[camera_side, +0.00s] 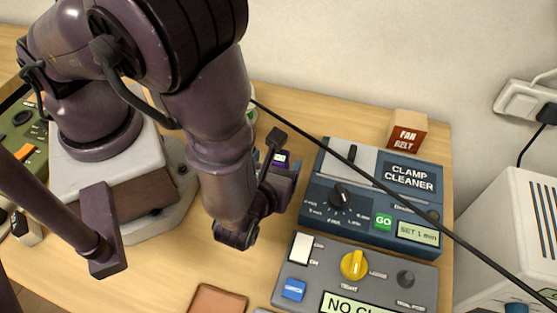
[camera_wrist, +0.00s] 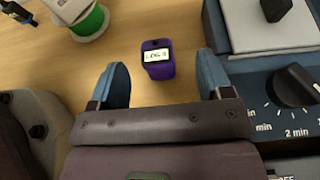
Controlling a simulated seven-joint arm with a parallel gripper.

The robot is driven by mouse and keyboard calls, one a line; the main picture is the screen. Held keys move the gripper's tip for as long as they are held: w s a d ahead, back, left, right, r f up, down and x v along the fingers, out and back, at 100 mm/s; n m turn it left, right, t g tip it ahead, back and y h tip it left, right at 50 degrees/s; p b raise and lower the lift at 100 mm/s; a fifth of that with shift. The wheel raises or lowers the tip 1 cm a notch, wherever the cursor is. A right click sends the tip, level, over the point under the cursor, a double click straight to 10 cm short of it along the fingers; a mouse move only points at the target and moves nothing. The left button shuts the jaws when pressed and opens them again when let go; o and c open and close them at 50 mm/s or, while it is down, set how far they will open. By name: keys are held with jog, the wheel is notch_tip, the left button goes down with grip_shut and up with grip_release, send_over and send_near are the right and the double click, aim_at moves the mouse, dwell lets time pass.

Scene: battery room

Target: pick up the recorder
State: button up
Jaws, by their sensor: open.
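A small purple device with a lit display, which I take to be the recorder (camera_wrist: 158,70), stands on the wooden table. In the wrist view it is ahead of my gripper (camera_wrist: 161,62), between the lines of the two blue fingers. The fingers are apart, with clear table on both sides of the device, and nothing is held. I cannot tell the exact height of the fingers above the table.
The clamp cleaner box (camera_side: 330,190) stands close to the right of the recorder, with a grey control box (camera_side: 390,275) in front of it. A green spool (camera_wrist: 88,22) is at the left in the wrist view. A brown pad (camera_side: 217,300) lies near the front edge.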

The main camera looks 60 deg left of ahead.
aim_at(281, 159)
jog(key=x, duration=0.6)
jog(key=shift+s+a+f, duration=0.15)
jog(key=shift+a+f, duration=0.15)
jog(key=shift+f, duration=0.05)
jog(key=shift+c, duration=0.2)
jog(key=c, duration=1)
